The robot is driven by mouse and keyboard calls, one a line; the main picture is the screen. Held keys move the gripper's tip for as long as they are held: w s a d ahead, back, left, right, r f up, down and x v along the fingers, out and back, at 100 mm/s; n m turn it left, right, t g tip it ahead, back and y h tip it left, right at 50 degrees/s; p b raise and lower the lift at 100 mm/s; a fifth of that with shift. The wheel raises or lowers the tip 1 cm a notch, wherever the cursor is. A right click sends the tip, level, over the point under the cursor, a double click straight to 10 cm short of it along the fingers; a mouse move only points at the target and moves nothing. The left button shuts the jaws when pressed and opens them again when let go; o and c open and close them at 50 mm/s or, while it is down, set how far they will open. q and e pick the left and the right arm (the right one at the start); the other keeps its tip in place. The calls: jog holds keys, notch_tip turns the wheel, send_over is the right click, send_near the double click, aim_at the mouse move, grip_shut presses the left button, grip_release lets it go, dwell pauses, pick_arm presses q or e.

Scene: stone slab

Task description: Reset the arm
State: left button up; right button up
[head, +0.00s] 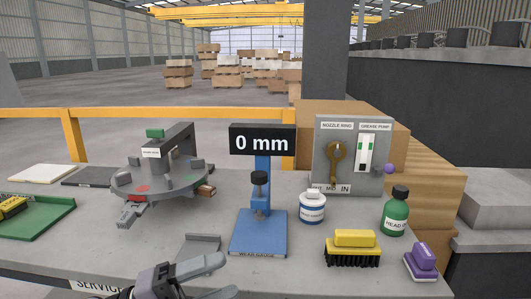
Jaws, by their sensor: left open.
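My left gripper (226,277) is at the bottom of the head view, over the front edge of the stone slab (120,243). Its two grey fingers are apart and point right, with nothing between them. It is in front of the blue wear gauge (258,236) and clear of it. The gauge carries a black display reading "0 mm" (262,141). My right gripper is not in view. Most of my left arm is cut off by the bottom edge.
A round grey fixture (150,182) stands at the left, near a green tray (40,218). Right of the gauge are a white jar (312,209), a yellow brush (353,241), a green bottle (396,212) and a purple-topped block (424,256). A grey panel (351,182) stands behind.

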pick_arm(q)
jog(key=a+f+n+t+y+p, duration=0.1)
jog(key=a+f+n+t+y, duration=0.4)
jog(key=n, duration=0.5)
jog(key=a+f+n+t+y+p, duration=0.2)
jog(key=f+n+t+y, duration=0.4)
jog(key=n, duration=0.4)
jog(key=s+a+f+n+g+y, duration=0.2)
jog(key=s+f+n+g+y, duration=0.1)
jog(key=s+f, duration=0.4)
jog(key=s+a+f+n+g+y+p, duration=0.1)
jog(key=s+a+f+n+g+y, duration=0.2)
jog(key=s+f+n, duration=0.3)
notch_tip(320, 180, down, 3)
jog(key=shift+s+a+f+g+p, duration=0.2)
jog(key=shift+s+g+p, duration=0.1)
jog(key=shift+s, duration=0.45)
jog(key=shift+r, duration=0.1)
